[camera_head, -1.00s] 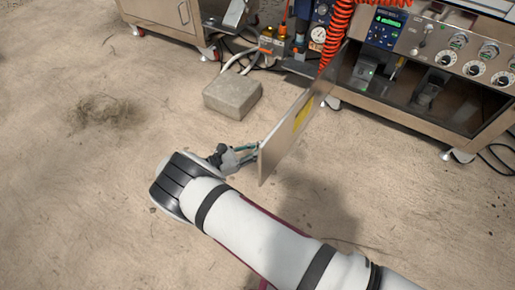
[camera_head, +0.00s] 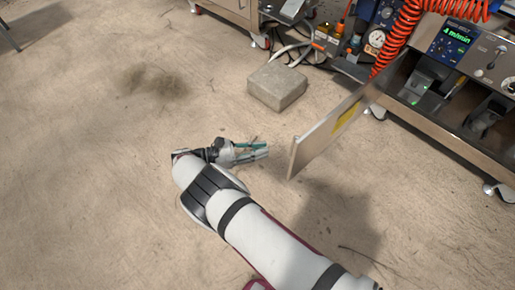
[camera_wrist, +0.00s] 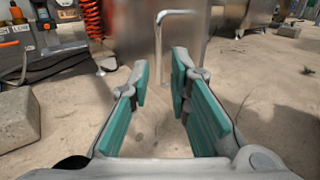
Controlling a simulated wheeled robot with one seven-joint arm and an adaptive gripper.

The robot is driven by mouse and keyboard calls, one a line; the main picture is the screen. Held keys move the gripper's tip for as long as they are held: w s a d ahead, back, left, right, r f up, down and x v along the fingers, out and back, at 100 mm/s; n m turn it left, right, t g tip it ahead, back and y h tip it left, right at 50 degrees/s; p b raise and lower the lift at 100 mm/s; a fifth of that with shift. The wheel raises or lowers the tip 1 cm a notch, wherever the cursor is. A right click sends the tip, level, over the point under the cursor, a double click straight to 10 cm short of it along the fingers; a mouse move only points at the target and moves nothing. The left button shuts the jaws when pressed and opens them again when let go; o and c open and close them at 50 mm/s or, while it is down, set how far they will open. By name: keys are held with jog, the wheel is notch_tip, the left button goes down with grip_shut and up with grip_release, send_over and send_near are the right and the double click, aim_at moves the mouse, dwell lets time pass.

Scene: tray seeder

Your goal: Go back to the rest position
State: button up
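My gripper (camera_head: 262,150) is in the middle of the head view, over the bare floor. It is just left of the near edge of an open metal door panel (camera_head: 318,138) and apart from it. In the wrist view my gripper (camera_wrist: 160,80) shows its two teal-padded fingers spread, with nothing between them. A metal handle (camera_wrist: 180,14) on the panel stands beyond the fingertips. The tray seeder (camera_head: 430,95), with its green-lit display, is at the upper right of the head view.
A concrete block (camera_head: 277,87) lies on the floor behind my gripper; it also shows at the left of the wrist view (camera_wrist: 15,118). A red coiled hose (camera_head: 400,35) hangs by the machine. A steel cabinet (camera_head: 235,10) stands at the back.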

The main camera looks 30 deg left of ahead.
jog(key=shift+s+a, duration=0.2)
dwell(0.5)
